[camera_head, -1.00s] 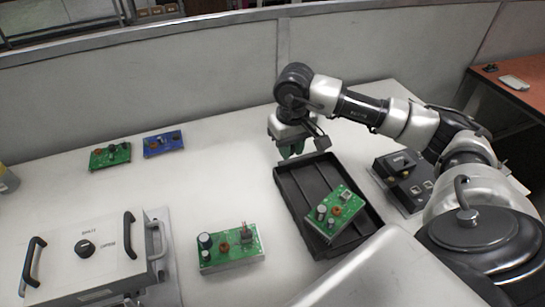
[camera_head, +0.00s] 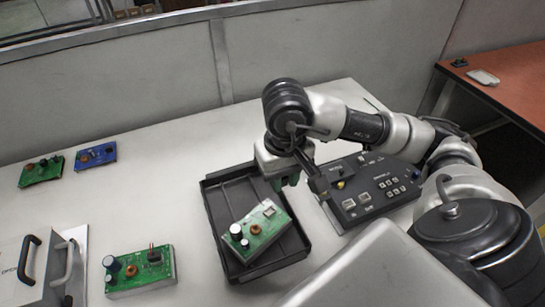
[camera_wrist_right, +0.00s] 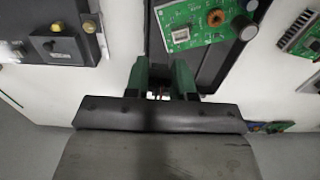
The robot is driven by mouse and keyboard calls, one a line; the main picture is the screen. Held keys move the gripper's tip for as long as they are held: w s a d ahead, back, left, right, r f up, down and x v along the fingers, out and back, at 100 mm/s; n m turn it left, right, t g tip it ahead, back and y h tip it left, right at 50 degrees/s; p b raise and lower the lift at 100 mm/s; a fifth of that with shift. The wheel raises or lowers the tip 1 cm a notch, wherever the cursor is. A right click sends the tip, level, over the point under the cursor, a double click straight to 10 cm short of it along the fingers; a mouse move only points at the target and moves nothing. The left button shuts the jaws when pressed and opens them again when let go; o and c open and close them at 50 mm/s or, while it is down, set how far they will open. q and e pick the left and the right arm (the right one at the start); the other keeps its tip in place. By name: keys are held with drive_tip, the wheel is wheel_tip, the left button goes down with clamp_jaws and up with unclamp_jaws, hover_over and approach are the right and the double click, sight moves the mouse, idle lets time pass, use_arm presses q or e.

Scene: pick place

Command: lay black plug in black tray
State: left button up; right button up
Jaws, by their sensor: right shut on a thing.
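The black tray (camera_head: 222,198) lies on the white table, and a green circuit board (camera_head: 257,228) rests in it. My right gripper (camera_head: 284,181) is low at the tray's far right corner, with its arm coming from the right. In the right wrist view its two green fingers (camera_wrist_right: 160,80) point toward the table and the tray (camera_wrist_right: 212,68) edge. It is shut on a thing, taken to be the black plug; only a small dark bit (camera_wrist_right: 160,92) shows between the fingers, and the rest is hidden. My left gripper is not in view.
A black control panel (camera_head: 373,200) with buttons stands right of the tray. A green board (camera_head: 139,270) lies left of it; a green (camera_head: 40,170) and a blue board (camera_head: 96,154) lie farther back. A grey box with handles (camera_head: 25,265) is at left.

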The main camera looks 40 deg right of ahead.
sight(241, 194)
drive_tip(key=w+a+f, duration=0.1)
drive_tip(key=w+f, duration=0.1)
drive_tip(key=w, duration=0.1)
drive_tip(key=w+a+f, duration=0.1)
drive_tip(key=w+f, duration=0.1)
drive_tip(key=w, duration=0.2)
drive_tip(key=w+a+f+p, duration=0.1)
drive_tip(key=w+a+f, duration=0.1)
drive_tip(key=w, duration=0.1)
drive_tip(key=shift+w+f, duration=0.15)
drive_tip(key=shift+w, duration=0.1)
drive_tip(key=shift+w+f, duration=0.2)
drive_tip(key=shift+w, duration=0.05)
wheel_tip(241, 194, down, 3)
drive_tip(key=shift+f+p, duration=0.1)
drive_tip(key=shift+p, duration=0.25)
drive_tip(key=shift+f, duration=0.35)
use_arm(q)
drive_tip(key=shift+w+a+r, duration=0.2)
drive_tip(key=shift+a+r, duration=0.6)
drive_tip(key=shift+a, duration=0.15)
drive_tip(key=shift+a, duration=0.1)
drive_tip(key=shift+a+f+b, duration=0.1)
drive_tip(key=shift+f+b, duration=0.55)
use_arm(e)
drive_tip(key=shift+f, duration=0.6)
